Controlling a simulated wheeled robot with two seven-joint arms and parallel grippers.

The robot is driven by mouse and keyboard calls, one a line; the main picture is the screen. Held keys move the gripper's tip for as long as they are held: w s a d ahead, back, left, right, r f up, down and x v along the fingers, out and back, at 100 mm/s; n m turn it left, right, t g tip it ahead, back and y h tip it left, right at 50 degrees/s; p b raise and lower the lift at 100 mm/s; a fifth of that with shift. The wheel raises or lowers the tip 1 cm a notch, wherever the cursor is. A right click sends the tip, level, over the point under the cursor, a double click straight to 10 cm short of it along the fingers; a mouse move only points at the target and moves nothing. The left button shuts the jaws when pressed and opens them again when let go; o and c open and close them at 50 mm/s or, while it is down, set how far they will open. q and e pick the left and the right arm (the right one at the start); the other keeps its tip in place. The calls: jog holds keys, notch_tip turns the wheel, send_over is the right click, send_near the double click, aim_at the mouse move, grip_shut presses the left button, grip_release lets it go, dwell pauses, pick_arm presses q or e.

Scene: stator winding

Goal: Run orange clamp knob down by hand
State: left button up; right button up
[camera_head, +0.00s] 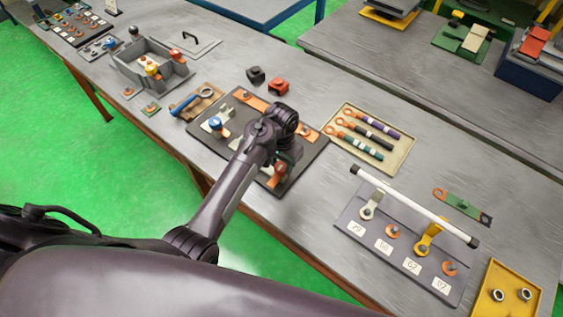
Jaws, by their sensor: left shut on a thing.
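My left gripper (288,155) is over the right part of a dark fixture plate (243,113) on the grey bench. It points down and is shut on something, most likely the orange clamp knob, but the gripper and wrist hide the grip. Other orange clamp pieces lie at the plate's back edge (252,101) and right side (305,129). A blue and white knob (217,124) stands on the plate's left part. My right gripper is not in view.
A beige tray (402,148) with several cable leads lies right of the plate. A labelled terminal board (349,216) with a white bar stands nearer right. A wooden block with a blue-handled tool (185,104) and a grey bin (125,68) are left.

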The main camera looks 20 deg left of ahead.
pick_arm(q)
jog(key=m, duration=0.6)
jog(key=shift+w+r, duration=0.25)
jog(key=shift+r, duration=0.1)
jog(key=m, duration=0.6)
jog(key=shift+m, duration=0.4)
jog(key=o, duration=0.7)
jog(key=shift+o, duration=1.3)
jog(key=shift+s, duration=0.1)
jog(key=shift+s+f, duration=0.1)
jog(key=shift+f, duration=0.05)
